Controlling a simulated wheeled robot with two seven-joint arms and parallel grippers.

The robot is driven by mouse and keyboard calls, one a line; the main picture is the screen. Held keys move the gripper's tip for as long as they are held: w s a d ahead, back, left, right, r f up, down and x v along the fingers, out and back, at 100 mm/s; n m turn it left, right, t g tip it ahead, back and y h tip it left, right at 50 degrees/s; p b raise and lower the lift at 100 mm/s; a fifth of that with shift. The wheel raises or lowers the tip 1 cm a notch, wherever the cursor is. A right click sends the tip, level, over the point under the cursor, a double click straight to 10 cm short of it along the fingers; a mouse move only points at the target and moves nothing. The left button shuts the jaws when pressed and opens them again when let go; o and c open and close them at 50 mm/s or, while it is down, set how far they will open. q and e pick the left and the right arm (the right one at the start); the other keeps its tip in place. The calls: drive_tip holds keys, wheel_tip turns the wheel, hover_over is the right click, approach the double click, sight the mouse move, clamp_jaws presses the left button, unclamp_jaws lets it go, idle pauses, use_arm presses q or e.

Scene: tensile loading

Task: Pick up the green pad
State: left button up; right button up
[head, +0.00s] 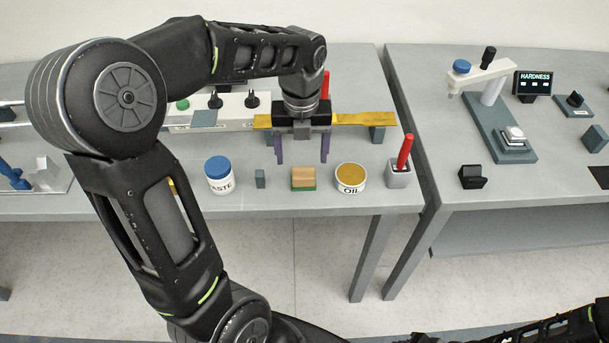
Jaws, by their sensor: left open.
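The green pad (303,188) shows as a thin green layer under a tan block (303,176) near the front edge of the left table, in the head view. My left gripper (302,158) points down with its two purple fingers spread apart and nothing between them. In the picture its fingertips are just above and behind the tan block, not touching it as far as I can see. My right gripper is not in view; only part of a dark arm shows at the bottom right.
A blue-lidded paste jar (219,175) and a small grey block (260,179) stand left of the pad. An oil tin (350,178) and a grey holder with a red handle (399,174) stand right. A yellow bar (364,118) lies behind the gripper.

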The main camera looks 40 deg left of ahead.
sight(303, 172)
use_arm(q)
drive_tip(key=shift+f, duration=0.7)
drive_tip(key=shift+d+f+p, duration=0.15)
drive_tip(key=shift+f+p, duration=0.4)
drive_tip(key=shift+f, duration=2.1)
drive_tip(key=c, duration=1.5)
drive_tip(key=shift+o, duration=0.2)
drive_tip(key=shift+r, duration=0.15)
